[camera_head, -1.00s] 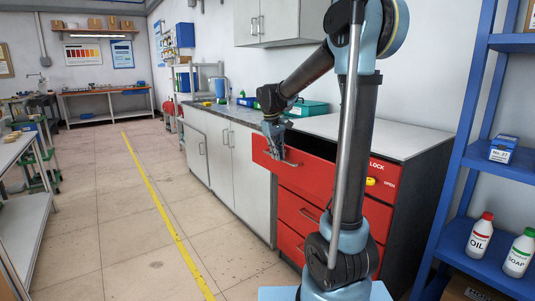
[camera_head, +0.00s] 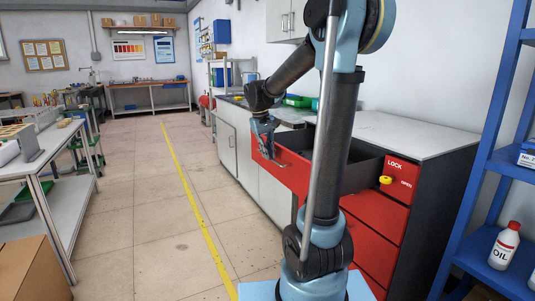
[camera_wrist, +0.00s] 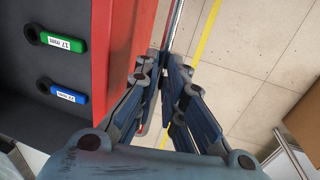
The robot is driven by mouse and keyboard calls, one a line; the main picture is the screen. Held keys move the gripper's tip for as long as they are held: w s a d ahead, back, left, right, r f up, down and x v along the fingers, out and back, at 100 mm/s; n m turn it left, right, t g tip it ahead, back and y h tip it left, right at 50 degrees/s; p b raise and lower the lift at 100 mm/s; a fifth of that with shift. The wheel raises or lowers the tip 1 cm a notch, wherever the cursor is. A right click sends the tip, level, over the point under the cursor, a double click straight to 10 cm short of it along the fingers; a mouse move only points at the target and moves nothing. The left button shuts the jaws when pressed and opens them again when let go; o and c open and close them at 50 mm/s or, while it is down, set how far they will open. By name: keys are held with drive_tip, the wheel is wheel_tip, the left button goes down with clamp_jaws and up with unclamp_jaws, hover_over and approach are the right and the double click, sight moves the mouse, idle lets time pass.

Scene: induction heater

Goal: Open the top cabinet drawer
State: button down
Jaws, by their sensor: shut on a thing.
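The red cabinet's top drawer (camera_head: 296,171) stands well out, and its dark inside shows behind the red front. My gripper (camera_head: 270,156) is at the outer side of this front, shut on the drawer handle (camera_wrist: 173,28). In the wrist view my gripper's fingers (camera_wrist: 163,68) close together around the metal bar, beside the red front. A green tool (camera_wrist: 64,41) marked 17 mm and a blue tool (camera_wrist: 66,92) lie in the dark drawer. My arm hides part of the drawer in the head view.
A yellow knob (camera_head: 385,180) with LOCK and OPEN labels sits at the cabinet's upper right. Lower red drawers (camera_head: 372,245) look closed. A blue shelf (camera_head: 488,150) stands to the right. The tiled floor (camera_head: 150,220) at the left is clear.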

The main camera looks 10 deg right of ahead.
drive_tip(key=shift+w+a, duration=0.1)
drive_tip(key=shift+w, duration=0.05)
drive_tip(key=c, duration=1.8)
unclamp_jaws()
drive_tip(key=shift+o, duration=0.6)
wheel_tip(320, 180, up, 12)
drive_tip(key=a, duration=0.2)
drive_tip(key=shift+s+f, duration=0.2)
drive_tip(key=shift+s, duration=0.2)
